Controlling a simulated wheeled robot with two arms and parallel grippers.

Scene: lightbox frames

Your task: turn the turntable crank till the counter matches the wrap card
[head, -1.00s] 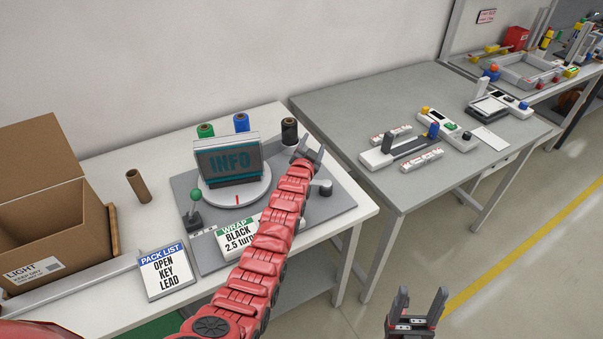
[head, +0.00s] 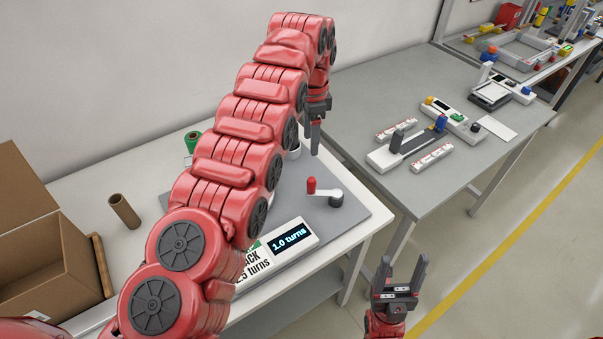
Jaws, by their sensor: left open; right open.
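The turntable crank (head: 328,198) has a grey arm and a red knob (head: 311,186), on the right of the grey base plate (head: 350,213). The counter (head: 289,238) reads 1.0 turns. The wrap card (head: 252,268) is half hidden by my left arm; only the ends of its lines show, "CK" and "5 turns". My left gripper (head: 316,138) is open, points down above and behind the crank, and does not touch the knob. My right gripper (head: 403,264) is open and empty, low in front of the bench. My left arm hides the turntable and the INFO box.
An open cardboard box (head: 45,265) stands at the left, with a brown tube (head: 124,211) beside it. A green roll (head: 192,141) shows behind my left arm. A grey table (head: 395,95) with devices stands at the right, with a gap between it and the bench.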

